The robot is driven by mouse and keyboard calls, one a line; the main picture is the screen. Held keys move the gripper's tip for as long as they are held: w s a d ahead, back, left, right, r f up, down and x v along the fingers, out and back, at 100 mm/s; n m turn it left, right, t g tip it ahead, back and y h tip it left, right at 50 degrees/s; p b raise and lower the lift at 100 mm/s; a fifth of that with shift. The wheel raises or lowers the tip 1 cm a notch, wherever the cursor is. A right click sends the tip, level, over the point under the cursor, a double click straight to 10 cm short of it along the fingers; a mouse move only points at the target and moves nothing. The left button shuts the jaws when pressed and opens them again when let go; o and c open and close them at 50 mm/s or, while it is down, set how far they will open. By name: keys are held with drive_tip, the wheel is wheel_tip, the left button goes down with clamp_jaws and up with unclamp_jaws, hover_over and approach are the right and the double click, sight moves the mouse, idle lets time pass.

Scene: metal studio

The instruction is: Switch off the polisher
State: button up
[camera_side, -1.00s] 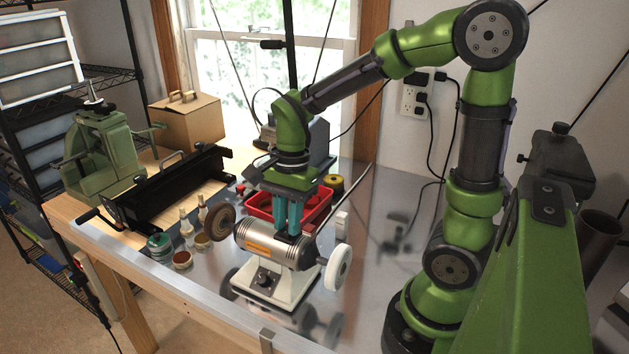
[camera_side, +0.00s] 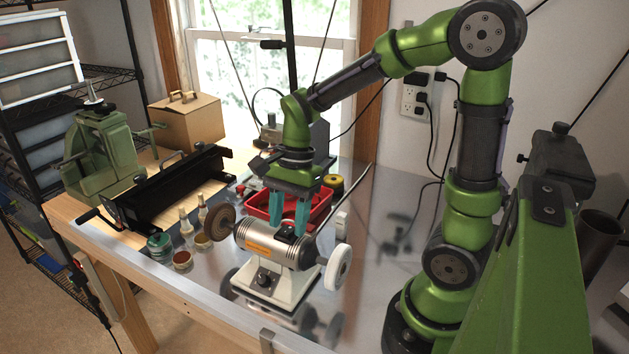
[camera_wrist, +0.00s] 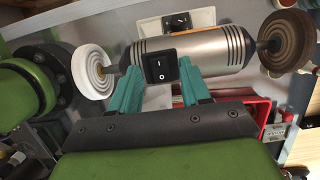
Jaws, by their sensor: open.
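The polisher (camera_side: 262,241) is a silver cylinder on a white base, with a brown wheel (camera_side: 220,222) at its left and a white wheel (camera_side: 338,267) at its right. On top of its body is a black rocker switch (camera_side: 286,235), marked with a line and a circle in the wrist view (camera_wrist: 160,66). A round black knob (camera_side: 264,280) is on the base's front. My gripper (camera_side: 290,228) is just above and behind the switch, pointing down, its teal fingers apart and empty. In the wrist view the fingertips (camera_wrist: 168,84) flank the switch's near edge. I cannot tell whether they touch the body.
A red tray (camera_side: 318,212) lies behind the polisher. Small jars and bottles (camera_side: 186,225) stand to its left, with a black metal machine (camera_side: 165,190) beyond them. The metal tabletop (camera_side: 362,215) is clear to the right.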

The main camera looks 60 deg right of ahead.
drive_tip(key=v, duration=1.6)
drive_tip(key=shift+r, duration=0.35)
drive_tip(key=shift+d, duration=0.15)
drive_tip(key=s+a+f+n+t+h, duration=0.1)
drive_tip(key=s+a+f+n+t, duration=0.5)
drive_tip(key=n, duration=0.8)
drive_tip(key=shift+a+f+t, duration=0.4)
drive_tip(key=shift+a+t, duration=0.2)
